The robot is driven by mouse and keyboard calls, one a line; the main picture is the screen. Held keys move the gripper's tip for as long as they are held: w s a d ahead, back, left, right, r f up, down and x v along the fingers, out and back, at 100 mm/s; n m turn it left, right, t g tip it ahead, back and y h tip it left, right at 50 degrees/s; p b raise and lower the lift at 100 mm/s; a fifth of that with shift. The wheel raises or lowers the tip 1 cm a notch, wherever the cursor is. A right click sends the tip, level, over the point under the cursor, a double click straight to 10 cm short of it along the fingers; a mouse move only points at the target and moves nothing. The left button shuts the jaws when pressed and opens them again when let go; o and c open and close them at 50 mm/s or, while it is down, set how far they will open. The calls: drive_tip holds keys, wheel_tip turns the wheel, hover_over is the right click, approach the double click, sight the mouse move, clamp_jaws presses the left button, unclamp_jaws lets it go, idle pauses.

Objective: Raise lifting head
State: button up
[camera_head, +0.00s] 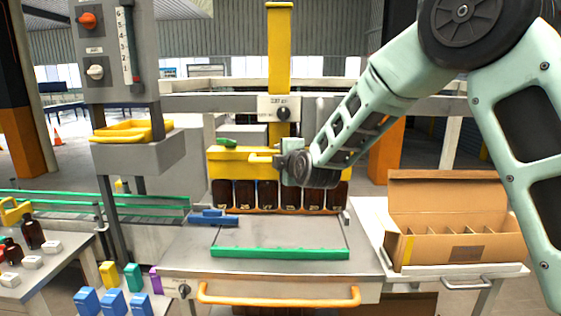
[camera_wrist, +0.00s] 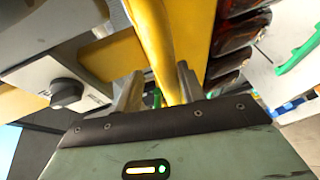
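The yellow lifting head (camera_head: 230,162) hangs in front of a yellow column (camera_head: 279,50), with a row of several amber bottles (camera_head: 266,194) directly beneath it. A yellow handle (camera_head: 262,157) sticks out from its front. My gripper (camera_head: 280,163) is at this handle. In the wrist view, the yellow handle bar (camera_wrist: 155,45) runs between the two grey fingers of my gripper (camera_wrist: 158,88). The fingers stand close on either side of the bar, but whether they press on it is not clear. The amber bottles also show in the wrist view (camera_wrist: 240,30).
A green rail (camera_head: 280,253) and a blue block (camera_head: 213,217) lie on the bench below. An orange bar (camera_head: 278,298) runs along the bench front. An open divided cardboard box (camera_head: 455,225) stands at right. A control panel (camera_head: 108,50) rises at left. A dial box (camera_head: 279,108) sits on the column.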

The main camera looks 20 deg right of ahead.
drive_tip(key=shift+f, duration=0.2)
drive_tip(key=shift+s+b, duration=0.35)
drive_tip(key=shift+s, duration=0.15)
drive_tip(key=s+r+b, duration=0.1)
drive_tip(key=s+b, duration=0.2)
drive_tip(key=s, duration=0.5)
drive_tip(key=s+d+r+b, duration=0.1)
drive_tip(key=s+r+b, duration=0.1)
drive_tip(key=s, duration=0.6)
drive_tip(key=shift+d+b, duration=0.2)
drive_tip(key=shift+b, duration=0.25)
drive_tip(key=shift+r, duration=0.1)
drive_tip(key=s+a+f+m+g+y+b, duration=0.1)
drive_tip(key=s+a+f+m+g+b, duration=0.1)
drive_tip(key=s+a+f+g, duration=0.45)
drive_tip(key=s+a+f+m+g+y+b, duration=0.1)
drive_tip(key=s+a+f+m+g+y, duration=0.2)
drive_tip(key=s+f, duration=0.65)
drive_tip(key=s+f+m+g+h+b, duration=0.1)
drive_tip(key=s+f+m+g+h, duration=0.1)
drive_tip(key=s, duration=0.5)
drive_tip(key=s+d+f+m+g+h+b, duration=0.1)
drive_tip(key=s+f+m+g+h, duration=0.1)
drive_tip(key=s+f, duration=0.5)
drive_tip(key=shift+s+d+f+m+g+h, duration=0.2)
drive_tip(key=shift+s+f+m+g+h, duration=0.3)
drive_tip(key=shift+g, duration=0.75)
